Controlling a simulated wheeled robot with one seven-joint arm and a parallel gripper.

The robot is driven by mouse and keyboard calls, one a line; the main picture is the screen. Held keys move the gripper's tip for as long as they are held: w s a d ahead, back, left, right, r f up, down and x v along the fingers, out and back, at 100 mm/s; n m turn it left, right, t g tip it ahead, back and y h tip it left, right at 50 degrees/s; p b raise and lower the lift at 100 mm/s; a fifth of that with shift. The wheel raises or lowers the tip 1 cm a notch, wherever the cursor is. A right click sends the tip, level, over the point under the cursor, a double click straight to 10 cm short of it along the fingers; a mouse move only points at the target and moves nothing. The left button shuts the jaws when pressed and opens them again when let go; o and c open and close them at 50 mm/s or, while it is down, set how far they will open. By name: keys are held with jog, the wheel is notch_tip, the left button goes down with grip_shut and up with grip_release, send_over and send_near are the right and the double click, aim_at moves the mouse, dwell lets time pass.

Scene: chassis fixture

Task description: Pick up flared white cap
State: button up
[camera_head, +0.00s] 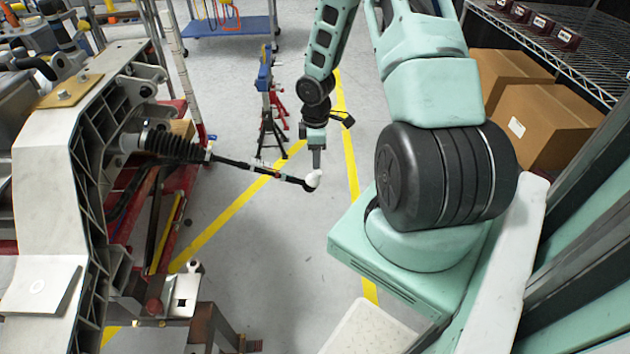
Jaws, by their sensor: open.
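The flared white cap (315,178) is on the free end of a thin black rod (250,167) that sticks out from the chassis fixture (45,170) on the left. My gripper (316,162) points down just above the cap, with its fingertips close to it or at its top. The fingers look narrow from this side, and the gap between them is hard to see. I cannot tell whether they touch the cap.
A black ribbed boot (175,147) covers the rod's base by the fixture. A blue and red stand (268,100) is behind the rod. Cardboard boxes (545,125) and a wire shelf (560,50) are at the right. Grey floor with yellow lines is open below the rod.

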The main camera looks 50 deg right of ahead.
aim_at(315, 172)
jog(key=shift+a+f+b, duration=0.15)
jog(key=shift+f+b, duration=0.3)
jog(key=shift+f, duration=1.3)
jog(key=shift+a+f+b, duration=0.1)
jog(key=shift+f+b, duration=0.3)
jog(key=shift+f, duration=1.3)
jog(key=c, duration=0.9)
